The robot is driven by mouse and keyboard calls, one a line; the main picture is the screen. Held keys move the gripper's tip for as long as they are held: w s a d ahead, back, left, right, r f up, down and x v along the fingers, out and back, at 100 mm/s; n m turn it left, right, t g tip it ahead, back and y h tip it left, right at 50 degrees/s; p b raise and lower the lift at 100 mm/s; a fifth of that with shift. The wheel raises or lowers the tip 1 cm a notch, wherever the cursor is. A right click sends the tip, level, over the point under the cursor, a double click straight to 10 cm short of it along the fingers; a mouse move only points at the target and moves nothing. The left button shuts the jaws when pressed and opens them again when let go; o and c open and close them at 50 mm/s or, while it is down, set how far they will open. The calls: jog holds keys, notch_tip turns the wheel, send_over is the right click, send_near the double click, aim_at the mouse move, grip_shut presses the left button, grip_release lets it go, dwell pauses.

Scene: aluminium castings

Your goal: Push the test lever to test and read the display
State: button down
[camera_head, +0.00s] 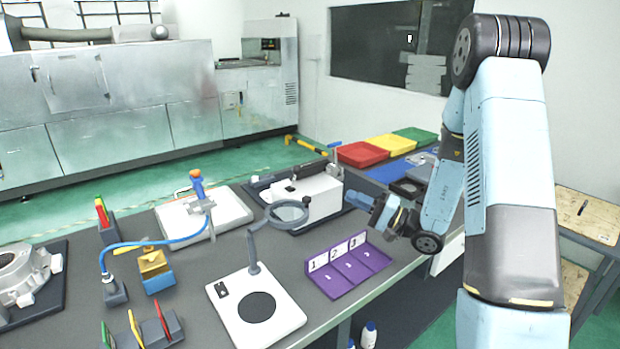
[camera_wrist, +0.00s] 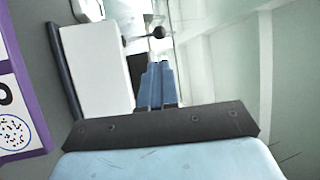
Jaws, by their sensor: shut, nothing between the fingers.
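The white box-shaped tester (camera_head: 308,196) sits on a dark base on the workbench; it also shows in the wrist view (camera_wrist: 97,75). A dark round knob on a thin rod (camera_wrist: 158,32), which looks like the test lever, is just beyond my fingertips in the wrist view. A gap seems to lie between them, but contact is hard to judge. My gripper (camera_head: 353,198) is at the right end of the tester in the head view. Its blue fingers (camera_wrist: 158,66) are shut together and empty. I cannot make out a display reading.
A ring magnifier (camera_head: 287,213) on a white stand is in front of the tester. A purple numbered tray (camera_head: 345,268) is near the bench's front edge. Red (camera_head: 362,154), yellow (camera_head: 391,146) and green (camera_head: 415,135) trays lie behind my arm. Left of the tester is a white plate (camera_head: 228,212).

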jog(key=shift+w+a, duration=0.1)
dwell(0.3)
send_near(294, 179)
jog(key=w+a+r, duration=0.1)
jog(key=a+r, duration=0.2)
jog(key=r, duration=0.2)
jog(key=shift+w+a, duration=0.2)
jog(key=shift+a, duration=0.15)
